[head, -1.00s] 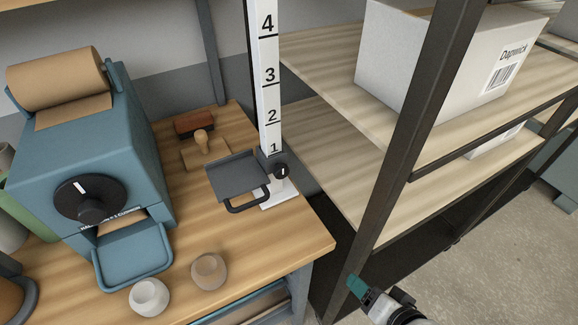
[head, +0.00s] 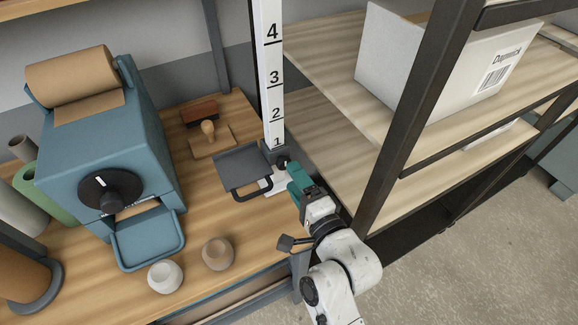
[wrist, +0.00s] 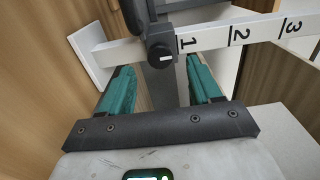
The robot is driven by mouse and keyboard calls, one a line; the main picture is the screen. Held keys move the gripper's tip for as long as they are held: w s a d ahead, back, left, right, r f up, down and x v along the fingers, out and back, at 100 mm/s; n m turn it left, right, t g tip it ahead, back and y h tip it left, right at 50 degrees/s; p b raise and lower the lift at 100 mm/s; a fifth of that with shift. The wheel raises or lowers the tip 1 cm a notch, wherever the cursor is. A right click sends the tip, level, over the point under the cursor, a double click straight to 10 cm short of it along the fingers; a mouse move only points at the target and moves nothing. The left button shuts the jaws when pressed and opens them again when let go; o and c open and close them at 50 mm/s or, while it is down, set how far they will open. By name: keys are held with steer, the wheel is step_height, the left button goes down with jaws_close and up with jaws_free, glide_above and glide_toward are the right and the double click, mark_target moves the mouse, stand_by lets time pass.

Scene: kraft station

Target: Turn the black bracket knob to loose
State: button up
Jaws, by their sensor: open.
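The black bracket knob (head: 282,161) sits low on the white numbered post (head: 271,80), at the right of the dark tray bracket (head: 243,167). In the wrist view the knob (wrist: 161,56) has a short white mark and lies ahead of my jaws, about midway between them. My gripper (head: 297,180) has teal fingers and is just to the right of the knob in the head view, partly covering the post's base. In the wrist view my gripper (wrist: 162,90) is open, with nothing between the fingertips. I cannot tell whether the fingers touch the knob.
A blue dispenser (head: 110,150) with a paper roll stands left on the wooden bench. Shelving with a dark upright (head: 410,120) and a white box (head: 430,60) stands close on the right.

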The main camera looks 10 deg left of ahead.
mark_target(283, 162)
steer(key=shift+x, duration=1.85)
steer(key=shift+c, duration=0.3)
steer(key=c, duration=1)
